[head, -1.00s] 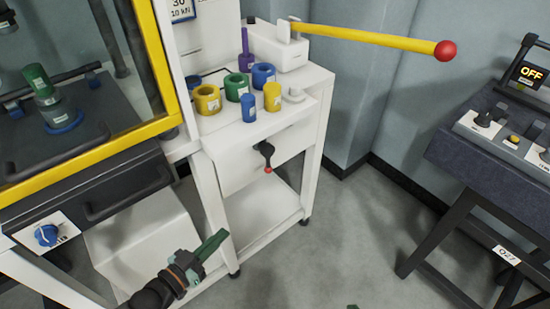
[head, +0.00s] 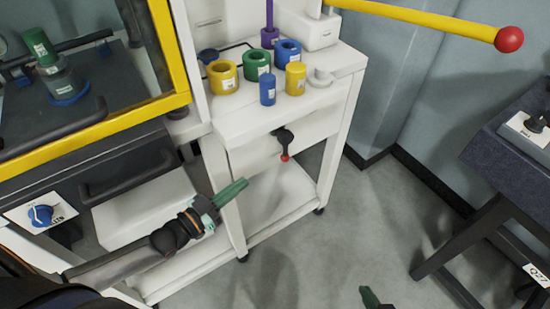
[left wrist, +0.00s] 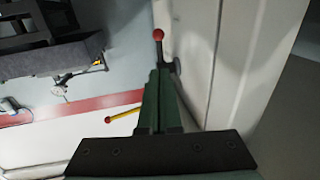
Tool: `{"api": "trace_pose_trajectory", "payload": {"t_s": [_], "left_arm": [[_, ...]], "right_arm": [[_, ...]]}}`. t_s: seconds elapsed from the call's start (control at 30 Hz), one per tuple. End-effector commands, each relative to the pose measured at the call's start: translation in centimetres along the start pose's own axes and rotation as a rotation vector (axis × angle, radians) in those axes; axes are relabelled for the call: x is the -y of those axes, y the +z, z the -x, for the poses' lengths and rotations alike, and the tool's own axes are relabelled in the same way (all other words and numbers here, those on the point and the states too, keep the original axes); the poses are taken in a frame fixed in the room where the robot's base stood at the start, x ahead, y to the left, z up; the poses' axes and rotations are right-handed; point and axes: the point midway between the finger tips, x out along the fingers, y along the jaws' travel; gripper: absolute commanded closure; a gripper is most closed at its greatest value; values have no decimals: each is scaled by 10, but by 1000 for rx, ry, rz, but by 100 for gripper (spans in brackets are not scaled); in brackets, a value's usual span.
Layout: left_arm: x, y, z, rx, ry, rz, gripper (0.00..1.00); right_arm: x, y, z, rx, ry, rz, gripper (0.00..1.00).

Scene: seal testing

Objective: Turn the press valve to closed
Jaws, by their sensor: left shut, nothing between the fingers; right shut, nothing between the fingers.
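The press valve lever (head: 284,141) is a small black handle with a red ball tip on the front of the white cabinet. It hangs downward, its red ball lowest. My left gripper (head: 236,190), with green fingers, is shut and empty in front of the cabinet, left of and below the lever, apart from it in the head view. In the left wrist view the shut fingers (left wrist: 160,88) point toward a red ball (left wrist: 158,35) on a dark stem, near a white panel.
Several yellow, green and blue cylinders and rings (head: 257,66) stand on the cabinet top. A long yellow bar (head: 420,20) with a red ball reaches right above it. A blue knob (head: 41,215) sits at left.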

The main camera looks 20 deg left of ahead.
Motion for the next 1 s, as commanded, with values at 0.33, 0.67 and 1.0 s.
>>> {"api": "trace_pose_trajectory", "payload": {"t_s": [0.33,0.67,1.0], "left_arm": [[0,0,-67,-4,1,-1,100],[0,1,-117,-1,0,0,100],[-1,0,-128,1,1,1,100]], "right_arm": [[-2,7,-6,1,3,2,100],[-4,12,-6,0,5,1,100],[-5,12,-7,0,7,2,100]]}}
